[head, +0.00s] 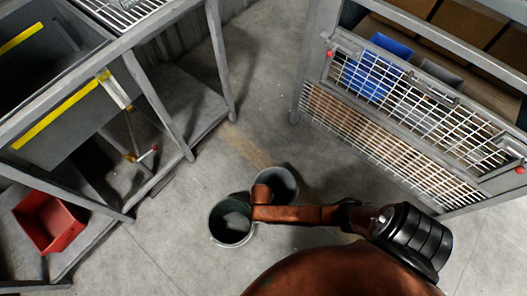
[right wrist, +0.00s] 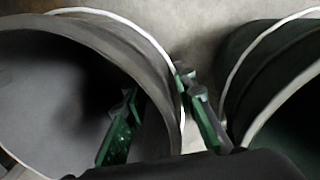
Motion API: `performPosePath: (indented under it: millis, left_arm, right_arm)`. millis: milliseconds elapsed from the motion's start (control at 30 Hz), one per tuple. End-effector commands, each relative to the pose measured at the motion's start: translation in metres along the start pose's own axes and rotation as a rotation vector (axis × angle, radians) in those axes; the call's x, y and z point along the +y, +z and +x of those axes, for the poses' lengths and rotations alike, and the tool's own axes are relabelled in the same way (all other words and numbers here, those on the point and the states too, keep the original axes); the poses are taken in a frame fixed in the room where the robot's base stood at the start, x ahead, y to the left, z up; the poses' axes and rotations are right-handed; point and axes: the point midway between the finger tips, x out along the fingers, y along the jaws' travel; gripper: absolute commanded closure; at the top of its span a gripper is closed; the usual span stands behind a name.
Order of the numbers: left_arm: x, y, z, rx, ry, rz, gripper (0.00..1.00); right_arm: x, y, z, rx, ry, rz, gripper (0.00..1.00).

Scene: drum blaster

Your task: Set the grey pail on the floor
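The grey pail (head: 284,184) shows in the head view with its mouth up, partly covered by my right arm's end. In the right wrist view the grey pail (right wrist: 50,95) fills the left side. My right gripper (right wrist: 158,100) straddles its rim, one green finger inside and the other outside. The fingers are apart, with a gap between the inner finger and the wall. The pail's base is hidden, so I cannot tell whether it touches the floor. My left gripper is not in view.
A second pail with a dark green inside (head: 230,222) stands close beside the grey one; it also shows in the right wrist view (right wrist: 285,80). A metal frame holding a red bin (head: 50,222) is at left. A mesh-fronted cage (head: 410,110) is at right.

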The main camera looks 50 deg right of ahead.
Motion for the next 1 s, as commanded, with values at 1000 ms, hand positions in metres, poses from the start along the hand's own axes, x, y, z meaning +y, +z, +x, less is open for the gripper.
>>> performPosePath:
  millis: [1000]
  left_arm:
    - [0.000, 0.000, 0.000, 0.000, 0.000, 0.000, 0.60]
  right_arm:
    - [-0.001, 0.007, -0.110, -0.003, -0.007, -0.001, 0.75]
